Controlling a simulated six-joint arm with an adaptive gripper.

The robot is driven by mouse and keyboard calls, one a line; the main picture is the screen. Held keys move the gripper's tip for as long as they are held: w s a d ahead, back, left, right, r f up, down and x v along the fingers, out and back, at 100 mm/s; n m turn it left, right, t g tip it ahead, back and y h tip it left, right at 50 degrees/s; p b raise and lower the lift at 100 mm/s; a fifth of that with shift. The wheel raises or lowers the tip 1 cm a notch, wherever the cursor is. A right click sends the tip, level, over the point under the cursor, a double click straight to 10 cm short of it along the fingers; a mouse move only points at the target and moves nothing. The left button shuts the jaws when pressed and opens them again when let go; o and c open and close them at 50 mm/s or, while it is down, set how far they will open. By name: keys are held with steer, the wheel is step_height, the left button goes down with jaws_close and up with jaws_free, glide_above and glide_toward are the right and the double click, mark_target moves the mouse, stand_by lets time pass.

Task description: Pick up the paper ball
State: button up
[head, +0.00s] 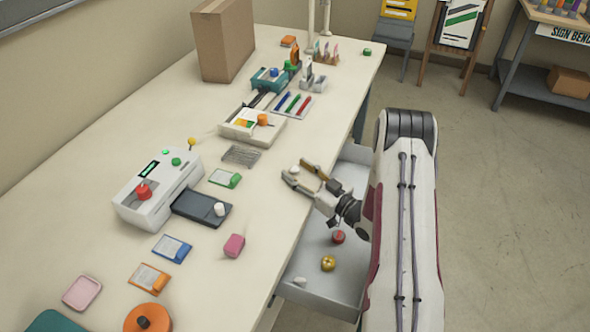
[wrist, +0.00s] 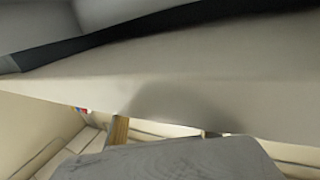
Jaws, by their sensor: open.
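A small whitish lump (head: 300,281), which looks like the paper ball, lies in the near end of the open drawer (head: 318,287). It is small, so I cannot be sure of its texture. My gripper (head: 297,173) is open and empty near the table's right edge, beyond the lump and well apart from it.
The drawer also holds a gold round object (head: 328,263) and a red one (head: 338,237). The table edge (head: 295,240) overhangs the drawer's left side. A pink block (head: 234,245) and a white machine (head: 160,190) stand on the table (head: 200,285).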

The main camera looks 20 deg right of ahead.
steer(key=shift+c, duration=0.5)
steer(key=c, duration=0.7)
steer(key=shift+r, duration=0.15)
steer(key=shift+r, duration=4.85)
